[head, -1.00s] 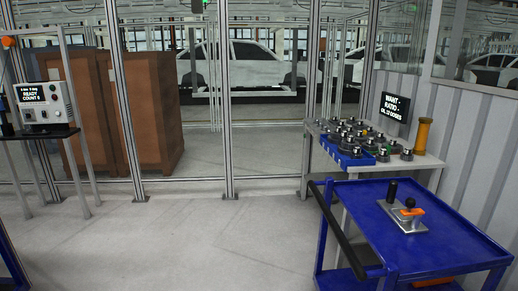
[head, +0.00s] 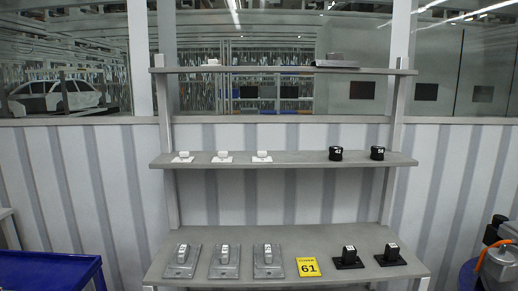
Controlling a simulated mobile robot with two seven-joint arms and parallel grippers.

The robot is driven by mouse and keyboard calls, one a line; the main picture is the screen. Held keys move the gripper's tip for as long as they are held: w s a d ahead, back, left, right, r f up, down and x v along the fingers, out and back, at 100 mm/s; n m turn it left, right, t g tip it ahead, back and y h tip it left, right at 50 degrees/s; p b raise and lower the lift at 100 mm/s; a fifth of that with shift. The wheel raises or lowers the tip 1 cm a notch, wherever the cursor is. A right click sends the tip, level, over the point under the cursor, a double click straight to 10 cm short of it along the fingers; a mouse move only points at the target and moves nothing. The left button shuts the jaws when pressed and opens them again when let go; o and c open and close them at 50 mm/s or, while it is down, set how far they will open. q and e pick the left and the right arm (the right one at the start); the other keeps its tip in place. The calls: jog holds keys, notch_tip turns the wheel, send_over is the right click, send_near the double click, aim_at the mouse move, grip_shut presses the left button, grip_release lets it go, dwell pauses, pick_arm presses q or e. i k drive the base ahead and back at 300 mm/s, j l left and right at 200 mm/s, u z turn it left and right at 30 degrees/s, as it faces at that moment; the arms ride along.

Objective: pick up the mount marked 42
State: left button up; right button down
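A small black part (head: 335,154) with a white label that seems to read 42 stands on the middle shelf, right of centre. A similar black part (head: 377,153) beside it seems to read 58. On the lowest shelf stand grey mounts on flat plates (head: 225,261) at the left and two black mounts (head: 348,258) on black plates at the right. The labels on these lower mounts are too small to read surely. Neither of my grippers is in view.
The grey shelf rack (head: 290,160) stands against a ribbed wall. White parts (head: 222,157) sit on its middle shelf, a yellow card marked 61 (head: 308,267) on the lowest. A blue cart (head: 50,270) is at lower left, equipment with an orange tube (head: 495,255) at lower right.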

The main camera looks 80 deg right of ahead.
aim_at(336, 152)
jog(key=z, duration=3.25)
jog(key=i+u, duration=0.1)
jog(key=u, duration=0.3)
jog(key=l+u, duration=0.1)
jog(key=u, duration=0.3)
jog(key=i+l+u, duration=0.1)
jog(key=u, duration=0.25)
jog(key=i+l+u, duration=0.15)
jog(key=l+u, duration=0.5)
jog(key=l, duration=0.15)
jog(key=i+l+u, duration=0.1)
jog(key=l, duration=0.8)
jog(key=i+u, duration=0.05)
